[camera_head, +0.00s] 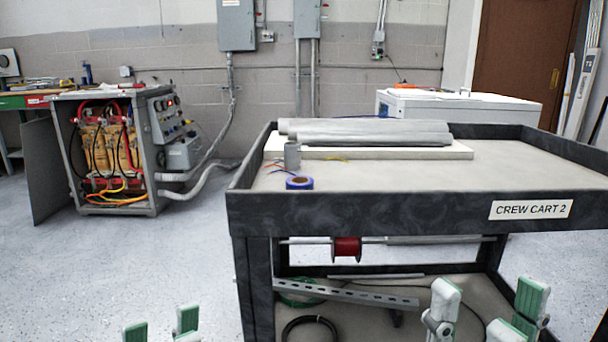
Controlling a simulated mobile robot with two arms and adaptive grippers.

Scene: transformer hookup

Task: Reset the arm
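My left gripper (161,325) shows only as two green-and-white fingertips at the bottom edge, left of the cart. The tips are apart with nothing between them. My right gripper (488,298) is at the lower right, in front of the crew cart (370,215). Its green-and-white fingers are spread wide with nothing held between them. The lower parts of both grippers and most of both arms are out of frame. The open transformer cabinet (152,150), with coils and red, black and orange cables inside, stands at the left on the floor, away from both grippers.
The cart top holds grey pipes (370,132) on a pale board, a grey cylinder (292,155) and blue tape (299,183). A red spool (347,247) hangs below. The lower shelf holds a slotted metal strut (345,294) and cable coils. Floor left of the cart is clear.

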